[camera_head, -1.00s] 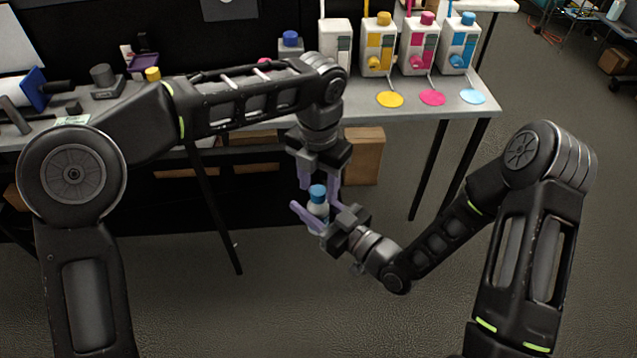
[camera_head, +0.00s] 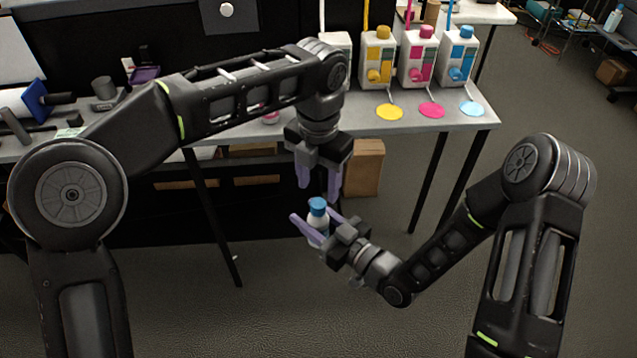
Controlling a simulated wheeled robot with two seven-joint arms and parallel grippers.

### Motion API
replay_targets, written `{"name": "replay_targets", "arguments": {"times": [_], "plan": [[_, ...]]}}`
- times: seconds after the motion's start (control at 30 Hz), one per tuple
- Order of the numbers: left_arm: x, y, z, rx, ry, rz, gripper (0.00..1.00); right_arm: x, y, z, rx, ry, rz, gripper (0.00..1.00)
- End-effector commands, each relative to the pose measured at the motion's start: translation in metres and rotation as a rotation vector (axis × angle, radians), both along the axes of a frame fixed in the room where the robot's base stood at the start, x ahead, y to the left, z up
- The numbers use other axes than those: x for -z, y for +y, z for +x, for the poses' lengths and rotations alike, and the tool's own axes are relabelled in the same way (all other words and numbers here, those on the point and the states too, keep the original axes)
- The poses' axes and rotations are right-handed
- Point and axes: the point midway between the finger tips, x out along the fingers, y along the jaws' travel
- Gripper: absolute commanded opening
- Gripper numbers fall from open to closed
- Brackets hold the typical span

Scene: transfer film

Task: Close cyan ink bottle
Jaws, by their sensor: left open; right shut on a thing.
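The cyan ink bottle (camera_head: 316,219) is a small white bottle with a blue cap (camera_head: 317,204) on its top. It is held upright in the air in front of the table. My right gripper (camera_head: 315,227) is shut on the bottle's body, with its purple fingers on either side of it; the lower part of the bottle is partly hidden by the fingers. My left gripper (camera_head: 319,188) points down just above the cap. Its purple fingers are spread and empty, and a small gap shows between fingertips and cap.
The table (camera_head: 440,112) behind carries yellow (camera_head: 378,55), magenta (camera_head: 417,57) and cyan (camera_head: 456,55) ink tanks, with matching ink spots in front. A cardboard box (camera_head: 366,168) stands under the table. The floor in front is clear.

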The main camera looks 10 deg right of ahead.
Motion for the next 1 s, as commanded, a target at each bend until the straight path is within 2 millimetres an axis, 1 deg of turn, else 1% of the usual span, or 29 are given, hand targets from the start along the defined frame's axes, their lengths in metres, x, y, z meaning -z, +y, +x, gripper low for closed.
{"name": "replay_targets", "arguments": {"times": [0.13, 0.27, 0.37, 0.43, 0.47, 0.57, 0.7, 0.87, 0.9, 0.97, 1.0], "plan": [[-0.002, -0.005, -0.003, 0.012, -0.004, 0.0, 0.5, 0.0, 0.0, 0.0, 0.0, -0.001, 0.001, 0.0], [-0.007, -0.022, -0.014, 0.053, -0.022, 0.008, 0.5, -0.001, 0.0, 0.0, 0.0, -0.001, 0.001, 0.0], [-0.008, -0.029, -0.019, 0.069, -0.049, 0.051, 0.5, 0.0, 0.0, 0.0, 0.0, -0.001, 0.001, 0.0], [-0.006, -0.031, -0.021, 0.046, -0.059, 0.082, 0.5, 0.0, 0.0, 0.0, 0.0, -0.001, 0.001, 0.0], [-0.006, -0.031, -0.022, -0.009, -0.063, 0.093, 0.5, 0.0, 0.0, 0.0, 0.0, -0.001, 0.001, 0.0], [-0.006, -0.029, -0.023, -0.298, -0.079, 0.108, 0.5, 0.0, 0.0, 0.0, 0.0, -0.001, 0.001, 0.0], [-0.008, -0.024, -0.022, -0.728, -0.1, 0.105, 0.5, 0.0, 0.0, 0.0, 0.0, -0.001, 0.001, 0.0], [-0.012, -0.02, -0.02, -1.218, -0.124, 0.082, 0.5, 0.0, 0.0, 0.0, 0.0, -0.001, 0.001, 0.0], [-0.014, -0.018, -0.019, -1.341, -0.128, 0.076, 0.5, 0.0, 0.0, 0.0, 0.0, -0.001, 0.001, 0.0], [-0.016, -0.016, -0.017, -1.523, -0.133, 0.063, 0.5, 0.0, 0.0, 0.0, 0.0, -0.001, 0.001, 0.0], [-0.017, -0.015, -0.017, -1.645, -0.136, 0.055, 0.5, 0.0, 0.0, 0.0, 0.0, -0.001, 0.001, 0.0]]}}
